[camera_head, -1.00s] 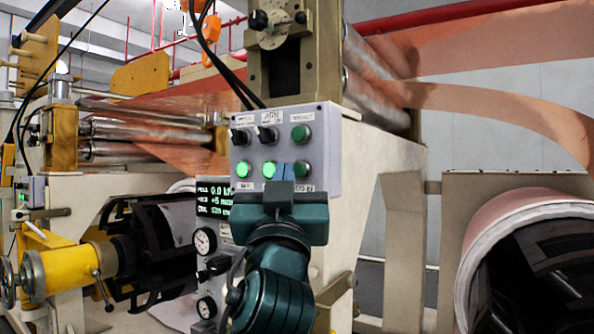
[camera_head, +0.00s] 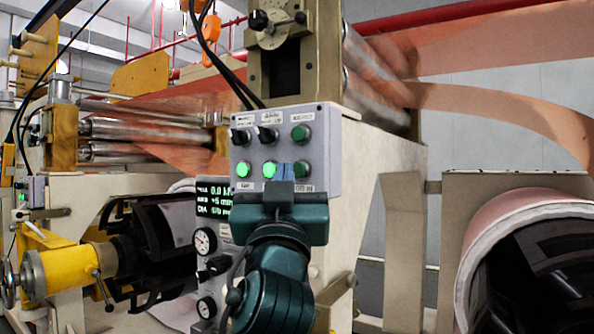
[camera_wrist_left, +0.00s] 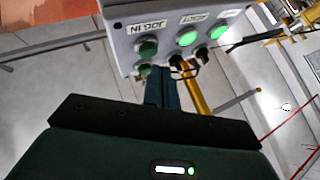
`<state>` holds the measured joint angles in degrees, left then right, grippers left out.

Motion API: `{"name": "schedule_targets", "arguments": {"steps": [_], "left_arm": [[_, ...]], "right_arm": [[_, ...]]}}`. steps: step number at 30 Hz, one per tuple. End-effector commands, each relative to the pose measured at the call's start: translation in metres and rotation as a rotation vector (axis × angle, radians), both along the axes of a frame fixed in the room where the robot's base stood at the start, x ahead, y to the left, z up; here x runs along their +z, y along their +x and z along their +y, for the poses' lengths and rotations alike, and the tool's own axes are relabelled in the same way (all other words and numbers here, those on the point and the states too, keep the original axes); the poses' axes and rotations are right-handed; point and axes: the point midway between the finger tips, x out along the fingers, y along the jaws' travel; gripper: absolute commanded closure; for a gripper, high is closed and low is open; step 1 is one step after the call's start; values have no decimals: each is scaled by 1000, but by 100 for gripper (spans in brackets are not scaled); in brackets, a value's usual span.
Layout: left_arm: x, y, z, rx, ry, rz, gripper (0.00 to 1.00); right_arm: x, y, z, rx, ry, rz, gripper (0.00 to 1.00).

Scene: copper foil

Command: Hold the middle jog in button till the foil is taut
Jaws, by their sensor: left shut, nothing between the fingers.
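The grey button panel (camera_head: 326,150) faces me at the centre of the head view. Its bottom row has two lit green buttons, left (camera_head: 243,169) and middle (camera_head: 268,169), and a dark green button (camera_head: 302,170) at right. In the left wrist view, the JOG IN label (camera_wrist_left: 153,25) sits by that dark button (camera_wrist_left: 147,48). My left gripper (camera_head: 284,171) is shut and empty, its blue fingertips overlapping the gap between the middle and right buttons; I cannot tell whether they touch. The copper foil (camera_head: 500,105) hangs in a curved strip at right.
A display (camera_head: 215,198) with green text stands left of my wrist, above gauges (camera_head: 205,241). The top row holds two black knobs and a green button (camera_head: 301,133). Rollers (camera_head: 375,55) and a large roll (camera_head: 515,215) are at right. Black cables hang over the panel.

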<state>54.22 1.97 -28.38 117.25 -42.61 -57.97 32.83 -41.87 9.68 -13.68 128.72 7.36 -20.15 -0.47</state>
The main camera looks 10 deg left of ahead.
Motion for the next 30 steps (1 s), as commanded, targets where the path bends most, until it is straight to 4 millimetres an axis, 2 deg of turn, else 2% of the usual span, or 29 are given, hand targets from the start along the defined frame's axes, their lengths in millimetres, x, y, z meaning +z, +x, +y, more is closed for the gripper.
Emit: {"name": "schedule_targets", "arguments": {"steps": [30], "left_arm": [[0,10,-3,0,0,0,100]], "right_arm": [[-2,0,-1,-1,0,-2,70]]}}
